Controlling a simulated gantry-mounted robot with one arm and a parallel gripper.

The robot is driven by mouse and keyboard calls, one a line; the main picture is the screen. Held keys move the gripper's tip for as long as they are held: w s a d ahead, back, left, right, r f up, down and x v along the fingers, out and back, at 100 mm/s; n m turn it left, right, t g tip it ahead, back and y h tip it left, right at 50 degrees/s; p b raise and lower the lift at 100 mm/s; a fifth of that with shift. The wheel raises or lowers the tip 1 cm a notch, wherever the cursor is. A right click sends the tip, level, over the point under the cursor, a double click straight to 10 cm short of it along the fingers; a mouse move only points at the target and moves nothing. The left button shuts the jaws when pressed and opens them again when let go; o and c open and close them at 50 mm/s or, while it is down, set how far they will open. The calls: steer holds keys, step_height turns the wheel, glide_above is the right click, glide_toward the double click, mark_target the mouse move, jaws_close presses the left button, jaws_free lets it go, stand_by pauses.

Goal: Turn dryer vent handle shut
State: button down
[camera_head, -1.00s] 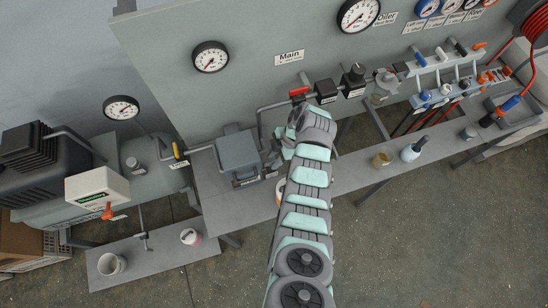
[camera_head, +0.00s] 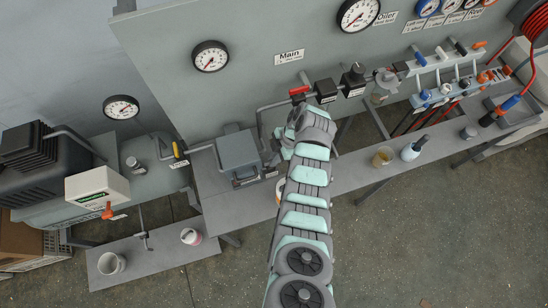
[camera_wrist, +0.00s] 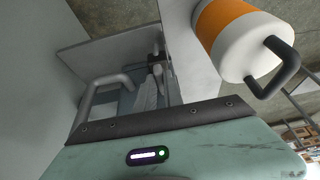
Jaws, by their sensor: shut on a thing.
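A grey box-shaped unit (camera_head: 238,152), which looks like the dryer, stands on the bench against the panel in the head view. My gripper (camera_head: 273,157) is at its right side, low near the bench, partly hidden by my arm. It is shut on a small part there, which I take to be the dryer vent handle. The handle itself is hidden, so its angle cannot be told.
A white and orange cylinder (camera_wrist: 238,35) with a dark handle stands close to my wrist. A red valve handle (camera_head: 298,91) sits on the pipe above my gripper. A yellow handle (camera_head: 176,149) is left of the unit. Bottles and cups stand on the benches.

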steer(key=shift+s+m, duration=0.1)
steer(key=shift+m, duration=0.3)
steer(key=shift+s+f+m+t, duration=0.15)
steer(key=shift+m+t, duration=0.35)
steer(key=shift+m, duration=0.5)
steer(key=m, duration=0.1)
steer(key=m+t, duration=0.1)
steer(key=m, duration=0.1)
steer(key=m+b, duration=0.1)
steer(key=shift+s+t, duration=0.3)
steer(key=shift+t, duration=0.1)
steer(key=m, duration=0.1)
steer(key=m+t, duration=0.1)
steer(key=m, duration=0.1)
steer(key=m+h, duration=0.1)
steer(key=shift+s+a+m, duration=0.2)
steer(key=shift+s+m, duration=0.05)
steer(key=shift+m, duration=0.15)
steer(key=shift+m+t, duration=0.4)
steer(key=shift+m, duration=0.3)
steer(key=shift+s+a+m+h, duration=0.15)
steer(key=shift+m+h, duration=0.35)
steer(key=shift+m, duration=0.5)
steer(key=shift+t, duration=0.3)
steer(key=c, duration=1.5)
jaws_free()
steer(key=shift+o, duration=0.2)
